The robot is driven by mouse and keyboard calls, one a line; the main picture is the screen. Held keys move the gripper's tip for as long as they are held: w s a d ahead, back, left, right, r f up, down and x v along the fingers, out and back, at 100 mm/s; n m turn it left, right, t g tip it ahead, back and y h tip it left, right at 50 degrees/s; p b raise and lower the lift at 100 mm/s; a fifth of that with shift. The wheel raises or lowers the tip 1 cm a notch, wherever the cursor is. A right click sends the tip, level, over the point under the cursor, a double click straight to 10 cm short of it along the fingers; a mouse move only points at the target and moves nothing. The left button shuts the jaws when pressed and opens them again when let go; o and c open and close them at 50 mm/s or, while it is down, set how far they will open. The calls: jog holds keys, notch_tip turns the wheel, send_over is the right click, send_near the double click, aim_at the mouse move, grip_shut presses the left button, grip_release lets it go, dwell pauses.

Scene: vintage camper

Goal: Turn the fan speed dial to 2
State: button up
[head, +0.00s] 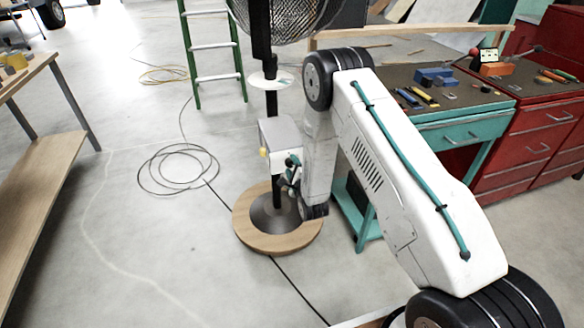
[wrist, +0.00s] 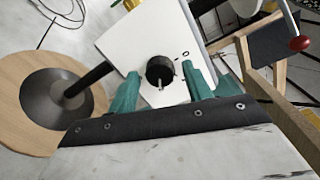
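The pedestal fan (head: 285,25) stands on a round wooden base (head: 245,232). Its white control box (head: 279,132) sits on the pole above the base. In the wrist view the box's face (wrist: 118,45) carries a black round dial (wrist: 160,70). A light pointer on the dial points down in that picture. A "0" mark shows at the dial's upper right; no other numeral is readable. My gripper (wrist: 160,70) is open, its teal fingers apart on either side of the dial, with visible gaps. In the head view my gripper (head: 291,168) is beside the box, partly hidden by my arm.
A teal workbench (head: 470,130) with tools and a red cabinet (head: 540,125) stand at the right. A green ladder (head: 215,48) is behind the fan. A coiled cable (head: 178,168) lies on the floor. A wooden bench (head: 35,185) is at the left.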

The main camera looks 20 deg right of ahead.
jog(key=s, duration=0.7)
jog(key=shift+s+r, duration=0.2)
jog(key=shift+s, duration=0.2)
dwell(0.3)
